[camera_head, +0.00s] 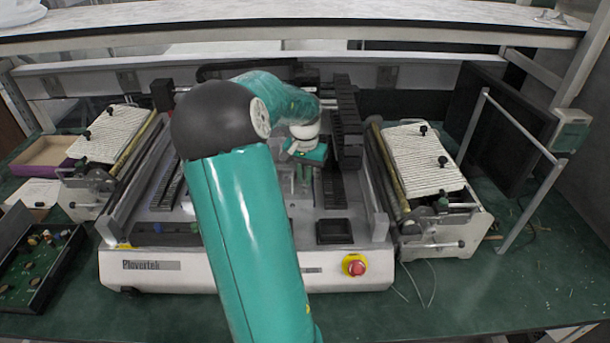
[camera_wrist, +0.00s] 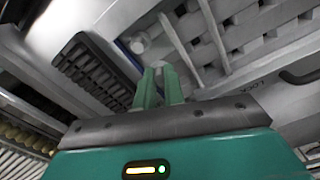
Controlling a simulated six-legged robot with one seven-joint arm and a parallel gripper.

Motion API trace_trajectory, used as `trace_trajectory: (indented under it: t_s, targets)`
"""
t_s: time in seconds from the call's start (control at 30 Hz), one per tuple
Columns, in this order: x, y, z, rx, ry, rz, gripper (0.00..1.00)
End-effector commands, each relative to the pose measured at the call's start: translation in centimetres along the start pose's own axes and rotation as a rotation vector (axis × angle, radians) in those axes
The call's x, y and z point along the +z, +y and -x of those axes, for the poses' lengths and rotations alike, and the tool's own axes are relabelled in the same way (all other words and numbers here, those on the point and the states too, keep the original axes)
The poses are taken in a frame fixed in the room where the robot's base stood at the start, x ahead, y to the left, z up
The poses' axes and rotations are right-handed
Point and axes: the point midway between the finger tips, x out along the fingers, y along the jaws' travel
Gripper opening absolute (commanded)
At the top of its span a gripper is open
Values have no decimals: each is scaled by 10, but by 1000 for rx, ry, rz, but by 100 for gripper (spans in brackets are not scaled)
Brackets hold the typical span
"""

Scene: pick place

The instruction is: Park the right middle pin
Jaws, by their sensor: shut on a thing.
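My gripper (camera_head: 301,176) reaches down into the middle of the white Plovertek machine (camera_head: 230,275). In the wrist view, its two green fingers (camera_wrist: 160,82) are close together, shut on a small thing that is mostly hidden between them. I cannot tell from the picture whether it is the right middle pin. A pale round part (camera_wrist: 139,43) shows just beyond the fingertips. Black knobbed pins stand on the ribbed right side unit; the middle one (camera_head: 442,162) is upright there, well to the right of my gripper.
A black toothed block (camera_head: 347,120) stands close to the right of my gripper. A red button (camera_head: 356,266) is on the machine's front. The left side unit (camera_head: 110,133) and a dark parts tray (camera_head: 40,265) are at left. The bench at front right is mostly clear.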

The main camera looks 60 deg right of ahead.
Motion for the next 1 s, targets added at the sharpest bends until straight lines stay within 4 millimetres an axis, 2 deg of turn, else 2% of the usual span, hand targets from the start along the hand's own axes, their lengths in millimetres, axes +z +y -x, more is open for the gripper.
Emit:
trace_trajectory:
  t_s: [0.43, 0.47, 0.57, 0.77, 0.87, 1.0]
  targets:
    - [0, 0, -1, 0, 0, 0, 0]
    - [0, 0, -1, 0, 0, 0, 17]
    - [0, 0, -1, 0, 0, 0, 36]
    - [0, 0, -1, 0, 0, 0, 36]
    - [0, 0, -1, 0, 0, 0, 20]
    - [0, 0, -1, 0, 0, 0, 20]
